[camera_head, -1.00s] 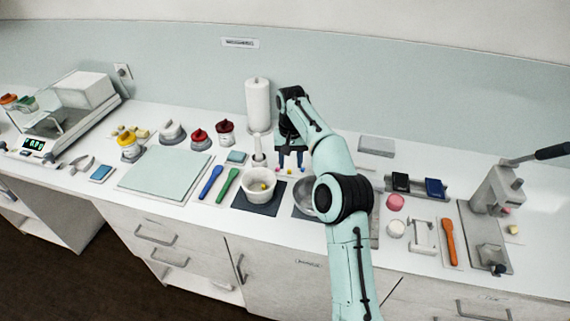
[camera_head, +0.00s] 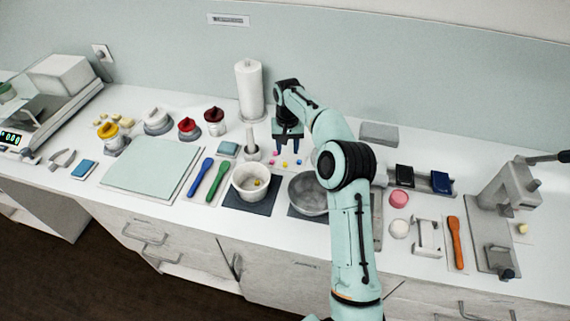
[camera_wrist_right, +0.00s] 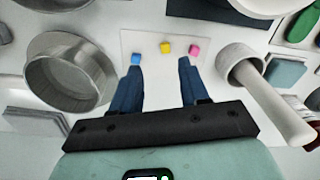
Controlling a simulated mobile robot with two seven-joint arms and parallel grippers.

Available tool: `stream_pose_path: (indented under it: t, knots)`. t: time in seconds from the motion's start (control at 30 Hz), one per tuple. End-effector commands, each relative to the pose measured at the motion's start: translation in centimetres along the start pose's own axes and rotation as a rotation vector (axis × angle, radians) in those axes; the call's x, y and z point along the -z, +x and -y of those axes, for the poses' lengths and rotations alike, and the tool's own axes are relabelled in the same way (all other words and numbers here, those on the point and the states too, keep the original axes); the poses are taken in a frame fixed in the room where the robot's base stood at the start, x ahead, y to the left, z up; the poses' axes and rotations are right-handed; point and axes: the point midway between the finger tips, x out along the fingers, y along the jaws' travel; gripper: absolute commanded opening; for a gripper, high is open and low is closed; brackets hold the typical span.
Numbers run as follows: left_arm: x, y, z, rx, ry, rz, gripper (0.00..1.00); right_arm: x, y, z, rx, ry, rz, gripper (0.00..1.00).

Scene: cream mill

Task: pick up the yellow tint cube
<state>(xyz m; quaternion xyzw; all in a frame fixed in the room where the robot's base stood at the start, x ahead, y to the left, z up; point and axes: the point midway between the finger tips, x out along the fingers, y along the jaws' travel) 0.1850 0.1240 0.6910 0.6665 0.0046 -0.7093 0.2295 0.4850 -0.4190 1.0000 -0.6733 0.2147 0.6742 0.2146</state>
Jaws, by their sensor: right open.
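The yellow tint cube (camera_head: 284,164) lies on a pale card (camera_wrist_right: 152,38) between a pink cube (camera_head: 271,162) and a blue cube (camera_head: 299,162). In the right wrist view the yellow cube (camera_wrist_right: 165,47) shows just beyond the fingertips, within the gap between them. The blue cube (camera_wrist_right: 136,58) is by one fingertip and the pink cube (camera_wrist_right: 195,51) by the other. My right gripper (camera_head: 288,151) is open and empty, with its fingers pointing down near the cubes. Its height above the card is hard to tell. My left gripper is not in view.
A metal bowl (camera_wrist_right: 68,75) and a pestle (camera_wrist_right: 262,97) in its holder stand on either side of the gripper. A white mortar (camera_head: 246,190) with a yellow bit inside stands in front. A paper towel roll (camera_head: 249,92) stands behind.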

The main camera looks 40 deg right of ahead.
Motion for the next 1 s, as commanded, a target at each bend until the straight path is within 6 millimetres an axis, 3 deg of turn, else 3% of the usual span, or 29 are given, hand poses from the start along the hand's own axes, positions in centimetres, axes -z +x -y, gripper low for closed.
stream_pose_path:
  t: [0.23, 0.5, 0.8, 0.83, 0.97, 1.0]
  knots:
    - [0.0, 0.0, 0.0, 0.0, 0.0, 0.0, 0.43, -0.2, 1.9, 0.2, 0.0, 0.0, 0.002, 0.45]
    - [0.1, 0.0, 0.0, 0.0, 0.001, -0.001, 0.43, -0.7, 5.7, 0.8, 0.001, 0.001, 0.002, 0.45]
    - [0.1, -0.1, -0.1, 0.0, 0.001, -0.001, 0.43, -0.6, 6.3, 0.8, 0.001, 0.0, -0.002, 0.45]
    - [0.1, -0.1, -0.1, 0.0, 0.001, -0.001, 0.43, -0.6, 6.3, 0.8, 0.001, 0.0, -0.002, 0.41]
    - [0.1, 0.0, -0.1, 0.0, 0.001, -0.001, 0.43, -0.6, 6.3, 0.8, 0.001, 0.0, -0.002, 0.0]
    - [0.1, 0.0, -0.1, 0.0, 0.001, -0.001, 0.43, -0.6, 6.3, 0.8, 0.001, 0.0, -0.002, 0.0]
